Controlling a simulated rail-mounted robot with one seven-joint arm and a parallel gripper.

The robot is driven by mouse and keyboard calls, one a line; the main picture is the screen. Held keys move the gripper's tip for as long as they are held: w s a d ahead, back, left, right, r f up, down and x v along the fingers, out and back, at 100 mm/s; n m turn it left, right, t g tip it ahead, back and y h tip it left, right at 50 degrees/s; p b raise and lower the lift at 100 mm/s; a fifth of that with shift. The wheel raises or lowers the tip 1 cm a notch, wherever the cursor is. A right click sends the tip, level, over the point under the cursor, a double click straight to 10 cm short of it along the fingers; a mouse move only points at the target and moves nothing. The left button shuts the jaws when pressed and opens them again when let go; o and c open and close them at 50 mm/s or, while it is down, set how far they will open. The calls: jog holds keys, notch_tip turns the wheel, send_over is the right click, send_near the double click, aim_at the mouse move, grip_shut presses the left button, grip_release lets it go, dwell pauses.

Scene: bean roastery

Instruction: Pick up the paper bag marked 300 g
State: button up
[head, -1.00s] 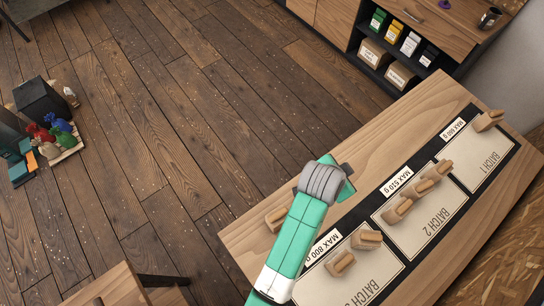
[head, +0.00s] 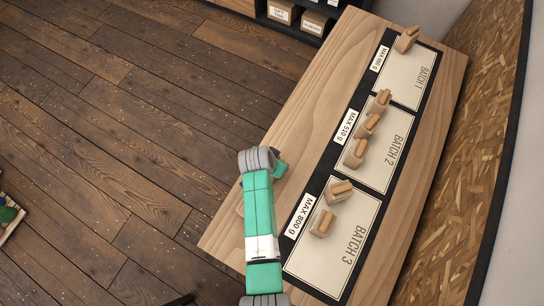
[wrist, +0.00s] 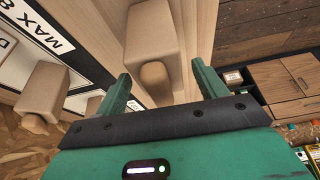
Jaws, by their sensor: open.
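Several tan paper bags stand on the wooden table. One is in BATCH 1 (head: 407,40), three are in a row in BATCH 2 (head: 357,153), and two are in BATCH 3 (head: 323,222). No 300 g marking is readable on any bag. My gripper (wrist: 161,72) is open. In the wrist view a paper bag (wrist: 154,32) with a rolled top appears just beyond and between the fingers, apart from them. It stands on bare wood beside the MAX 800 g strip. In the head view my arm mostly hides it. Another bag (wrist: 45,90) shows at the wrist view's left.
The table (head: 310,105) has bare wood on its left side. A black board carries the BATCH 1, BATCH 2 and BATCH 3 (head: 320,265) cards with weight limits. A shelf with boxes (head: 281,12) stands beyond. A wooden cabinet (wrist: 285,85) shows in the wrist view.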

jog(key=shift+w+f, duration=0.1)
jog(key=shift+f, duration=0.1)
jog(key=shift+c, duration=0.2)
jog(key=c, duration=1.2)
notch_tip(320, 180, up, 10)
jog(key=shift+r, duration=0.1)
